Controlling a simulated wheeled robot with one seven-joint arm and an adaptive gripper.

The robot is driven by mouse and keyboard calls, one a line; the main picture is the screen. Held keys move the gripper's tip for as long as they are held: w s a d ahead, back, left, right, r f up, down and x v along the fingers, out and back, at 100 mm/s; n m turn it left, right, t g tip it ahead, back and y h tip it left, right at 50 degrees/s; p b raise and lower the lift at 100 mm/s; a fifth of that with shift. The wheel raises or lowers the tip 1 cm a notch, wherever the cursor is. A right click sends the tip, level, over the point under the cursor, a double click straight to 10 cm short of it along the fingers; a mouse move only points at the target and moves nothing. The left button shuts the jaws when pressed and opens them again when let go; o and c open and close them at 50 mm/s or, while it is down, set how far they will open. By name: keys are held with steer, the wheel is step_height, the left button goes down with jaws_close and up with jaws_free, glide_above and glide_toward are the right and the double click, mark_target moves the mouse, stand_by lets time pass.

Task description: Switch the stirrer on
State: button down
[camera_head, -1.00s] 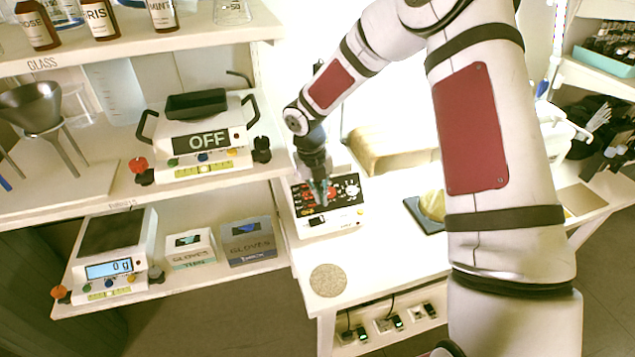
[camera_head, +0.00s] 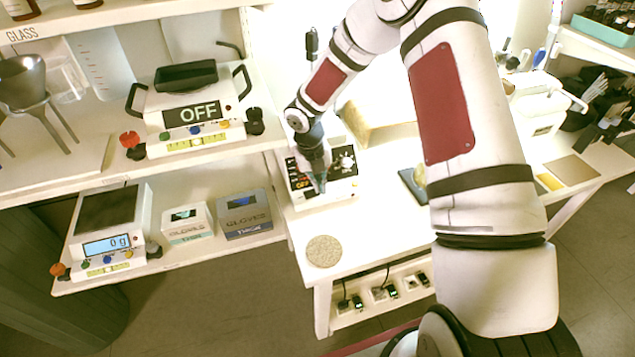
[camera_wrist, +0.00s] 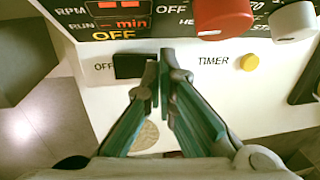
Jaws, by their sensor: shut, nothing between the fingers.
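The stirrer (camera_head: 341,188) is a white box with a black panel and knobs, on the white table in the head view. In the head view my gripper (camera_head: 320,186) is in front of the stirrer's face.
A yellow button (camera_wrist: 248,62) sits to the right by TIMER. A round cork mat (camera_head: 324,251) lies on the table in front.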

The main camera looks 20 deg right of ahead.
steer(key=shift+f, duration=0.15)
steer(key=shift+a+r, duration=0.3)
steer(key=shift+a, duration=0.35)
